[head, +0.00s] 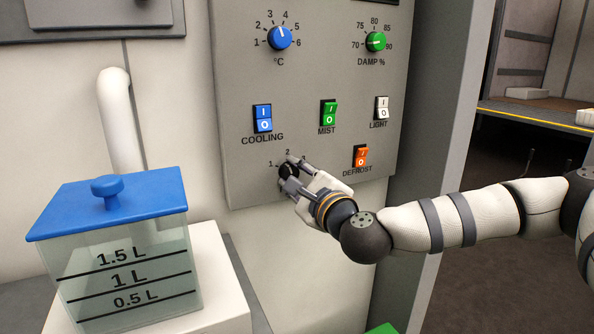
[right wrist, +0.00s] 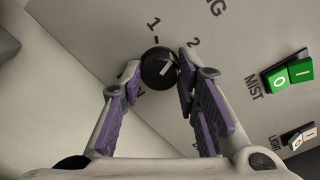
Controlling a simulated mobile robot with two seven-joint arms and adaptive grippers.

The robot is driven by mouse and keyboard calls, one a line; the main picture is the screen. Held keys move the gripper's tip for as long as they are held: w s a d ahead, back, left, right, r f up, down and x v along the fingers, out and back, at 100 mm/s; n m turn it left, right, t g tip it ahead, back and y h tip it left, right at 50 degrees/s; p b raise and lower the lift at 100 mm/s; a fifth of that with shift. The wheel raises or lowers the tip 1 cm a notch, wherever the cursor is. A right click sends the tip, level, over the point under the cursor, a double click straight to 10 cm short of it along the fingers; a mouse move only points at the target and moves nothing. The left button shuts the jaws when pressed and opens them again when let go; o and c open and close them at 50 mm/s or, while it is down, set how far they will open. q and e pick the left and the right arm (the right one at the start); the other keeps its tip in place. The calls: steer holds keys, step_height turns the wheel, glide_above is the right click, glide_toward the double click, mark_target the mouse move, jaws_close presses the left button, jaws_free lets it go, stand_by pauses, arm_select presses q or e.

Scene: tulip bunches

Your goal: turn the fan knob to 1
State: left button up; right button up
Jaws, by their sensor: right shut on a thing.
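The fan knob (right wrist: 156,62) is round and black with a white pointer line. It sits low on the grey control panel, and only a small dark part of it (head: 287,170) shows in the head view. In the right wrist view its line slants up and right, roughly toward the 2; the 1 is above the knob. My right gripper (right wrist: 160,70) is shut on the knob, one purple-padded finger on each side. In the head view the right gripper (head: 289,177) reaches the knob from the lower right and hides some of its markings. My left gripper is out of view.
Above are a blue °C knob (head: 280,38), a green damp knob (head: 376,41), and cooling (head: 263,118), mist (head: 328,113), light (head: 382,108) and defrost (head: 360,157) switches. The defrost switch is close above my right wrist. A blue-lidded tank (head: 115,250) stands at lower left.

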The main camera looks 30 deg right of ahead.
steer(key=n+p, duration=0.1)
steer(key=n, duration=0.2)
steer(key=n+p, duration=0.1)
steer(key=n, duration=0.1)
steer(key=shift+r+p, duration=0.35)
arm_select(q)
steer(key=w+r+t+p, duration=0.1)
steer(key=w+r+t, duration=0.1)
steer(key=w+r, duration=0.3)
arm_select(e)
steer(key=shift+f+n, duration=0.25)
steer(key=shift+n, duration=1.25)
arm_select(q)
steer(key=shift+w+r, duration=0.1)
arm_select(e)
steer(key=shift+f, duration=0.1)
steer(key=o, duration=1.2)
steer(key=shift+c, duration=0.2)
steer(key=s, duration=1.2)
steer(key=shift+a, duration=0.3)
